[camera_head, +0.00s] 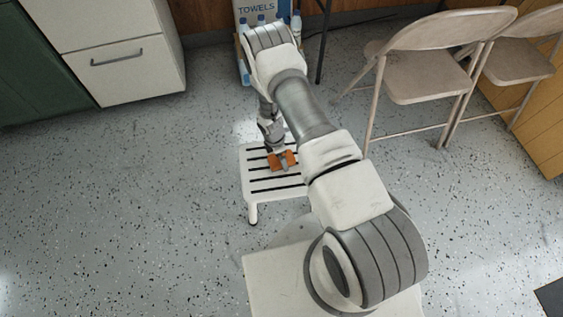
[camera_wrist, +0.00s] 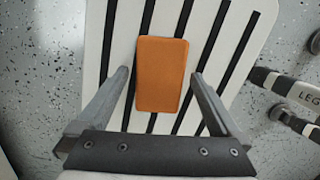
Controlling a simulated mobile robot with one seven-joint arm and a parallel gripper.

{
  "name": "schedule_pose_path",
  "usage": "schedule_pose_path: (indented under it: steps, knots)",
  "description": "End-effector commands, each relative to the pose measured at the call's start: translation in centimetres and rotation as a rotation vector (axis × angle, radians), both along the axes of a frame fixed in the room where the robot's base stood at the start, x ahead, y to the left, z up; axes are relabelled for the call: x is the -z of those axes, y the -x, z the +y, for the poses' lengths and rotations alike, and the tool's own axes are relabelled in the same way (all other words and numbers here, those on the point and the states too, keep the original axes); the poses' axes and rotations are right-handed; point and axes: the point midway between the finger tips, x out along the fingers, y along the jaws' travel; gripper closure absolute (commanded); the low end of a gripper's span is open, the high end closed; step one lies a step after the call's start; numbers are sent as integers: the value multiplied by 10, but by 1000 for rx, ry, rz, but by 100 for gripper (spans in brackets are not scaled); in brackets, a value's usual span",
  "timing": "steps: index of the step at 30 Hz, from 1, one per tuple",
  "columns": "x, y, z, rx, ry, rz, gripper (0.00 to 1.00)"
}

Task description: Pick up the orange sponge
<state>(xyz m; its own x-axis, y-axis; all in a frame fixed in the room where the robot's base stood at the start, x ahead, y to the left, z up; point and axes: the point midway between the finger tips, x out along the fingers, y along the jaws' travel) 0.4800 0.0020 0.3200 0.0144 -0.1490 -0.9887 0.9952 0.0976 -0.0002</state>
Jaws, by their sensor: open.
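The orange sponge (camera_wrist: 162,75) lies flat on a white slatted stool (camera_wrist: 262,22). In the wrist view it sits between the two fingers of my open gripper (camera_wrist: 160,76), with a gap on each side. In the head view the sponge (camera_head: 275,163) is partly covered by my gripper (camera_head: 283,163), which is right over it. The stool (camera_head: 257,185) stands on the floor in front of my base. I cannot tell the exact height of the fingers above the slats.
Beige folding chairs (camera_head: 418,86) stand at the upper right. A white cabinet (camera_head: 120,60) is at the upper left. A box marked TOWELS (camera_head: 257,8) and bottles stand at the back, behind my arm. The speckled floor (camera_head: 120,200) to the left is clear.

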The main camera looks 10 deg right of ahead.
Motion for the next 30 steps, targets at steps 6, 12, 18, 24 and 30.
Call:
schedule_pose_path:
  steps: [6,12,18,24,30]
  knots:
    - [14,-1,-2,2,-1,-1,0]
    - [13,0,-2,2,-1,-1,16]
    - [13,0,-2,2,-1,-1,52]
    - [13,0,-2,2,-1,-1,81]
    - [12,-1,-2,2,-1,-1,81]
